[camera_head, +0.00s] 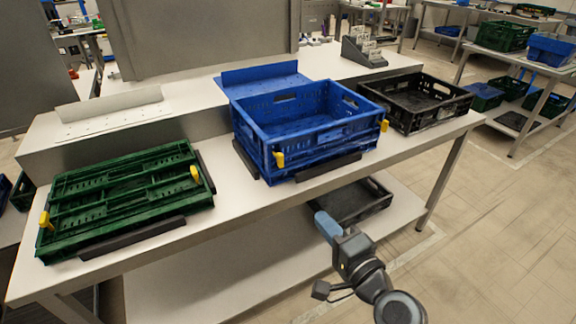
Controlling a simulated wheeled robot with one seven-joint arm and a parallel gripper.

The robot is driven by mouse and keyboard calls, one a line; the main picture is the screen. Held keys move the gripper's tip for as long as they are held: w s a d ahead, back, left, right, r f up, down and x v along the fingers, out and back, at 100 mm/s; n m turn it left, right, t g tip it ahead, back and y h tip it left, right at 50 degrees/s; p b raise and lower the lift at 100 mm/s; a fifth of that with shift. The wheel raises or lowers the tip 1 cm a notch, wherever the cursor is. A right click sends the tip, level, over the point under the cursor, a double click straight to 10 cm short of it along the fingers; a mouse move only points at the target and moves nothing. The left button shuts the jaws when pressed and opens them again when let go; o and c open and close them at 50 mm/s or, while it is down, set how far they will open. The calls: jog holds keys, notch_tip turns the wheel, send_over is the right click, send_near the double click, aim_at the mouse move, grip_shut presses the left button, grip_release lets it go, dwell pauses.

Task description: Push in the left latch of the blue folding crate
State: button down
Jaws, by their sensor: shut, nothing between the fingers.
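The blue folding crate (318,142) stands unfolded and upright in the middle of the long grey table. Its left latch (280,160) is a yellow tab at the near left corner, standing out from the wall. Its right latch (385,126) is a similar yellow tab at the near right corner. My gripper (322,222) shows light blue fingers, shut and empty. It is in front of the table's front edge, below and to the right of the left latch in the picture, apart from the crate.
A folded green crate (125,195) with yellow latches lies on the table at left. A black crate (425,98) stands close to the blue crate's right. Dark stops (328,167) lie along the blue crate's front. Another black crate (352,202) sits on the lower shelf (230,275).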

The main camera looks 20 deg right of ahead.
aim_at(282, 163)
jog(key=shift+m+y, duration=0.3)
jog(key=shift+m, duration=0.1)
jog(key=w, duration=0.5)
jog(key=w+r+p, duration=0.1)
jog(key=w, duration=0.5)
jog(key=w+a+p, duration=0.1)
jog(key=w, duration=0.4)
jog(key=shift+w+r, duration=0.2)
jog(key=shift+r, duration=0.15)
jog(key=shift+w, duration=0.15)
jog(key=shift+w+b, duration=0.3)
jog(key=shift+w, duration=0.7)
jog(key=shift+w+r, duration=0.1)
jog(key=shift+w, duration=0.25)
